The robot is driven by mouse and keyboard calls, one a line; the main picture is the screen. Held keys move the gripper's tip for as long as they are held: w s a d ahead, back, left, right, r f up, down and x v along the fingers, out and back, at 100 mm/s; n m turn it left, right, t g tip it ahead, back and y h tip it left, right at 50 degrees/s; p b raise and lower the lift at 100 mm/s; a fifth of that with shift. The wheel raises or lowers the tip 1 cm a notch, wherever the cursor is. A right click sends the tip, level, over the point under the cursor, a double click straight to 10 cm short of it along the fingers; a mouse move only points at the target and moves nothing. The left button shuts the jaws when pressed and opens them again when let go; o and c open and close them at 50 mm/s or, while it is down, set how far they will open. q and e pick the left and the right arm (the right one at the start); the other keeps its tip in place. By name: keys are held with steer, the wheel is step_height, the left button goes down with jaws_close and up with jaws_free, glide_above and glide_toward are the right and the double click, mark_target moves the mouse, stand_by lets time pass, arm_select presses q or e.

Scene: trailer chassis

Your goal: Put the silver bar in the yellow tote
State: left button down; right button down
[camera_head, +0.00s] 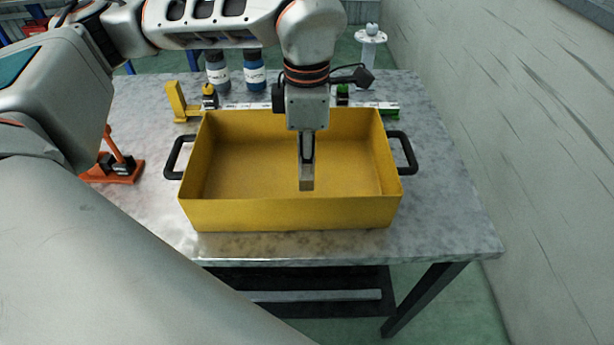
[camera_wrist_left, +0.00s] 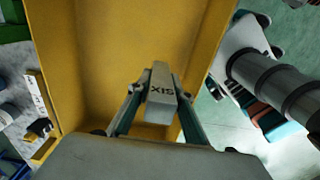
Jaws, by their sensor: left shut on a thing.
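The yellow tote (camera_head: 290,214) stands on the grey table, its inside empty in the head view, with a black handle at each end. My left gripper (camera_head: 307,160) points down over the tote, right of its middle. It is shut on the silver bar (camera_head: 307,180), whose lower end shows below the fingers. In the left wrist view the bar (camera_wrist_left: 161,92) shows dark lettering and sits between the two fingers, with the tote's yellow walls (camera_wrist_left: 105,60) around it. Whether the bar touches the tote floor I cannot tell. My right gripper is not in view.
The grey table (camera_head: 450,215) has free room to the right of the tote. Two labelled bottles (camera_head: 254,74), a yellow bracket (camera_head: 180,103) and a green-ended strip (camera_head: 388,108) are behind the tote. An orange tool (camera_head: 117,165) is at the left. A wall runs along the right.

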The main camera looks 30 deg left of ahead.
arm_select(q)
steer(key=shift+f, duration=2.5)
steer(key=shift+f, duration=0.1)
steer(key=c, duration=1.8)
jaws_free()
step_height(320, 180, up, 12)
steer(key=shift+r, duration=0.15)
steer(key=shift+s, duration=0.1)
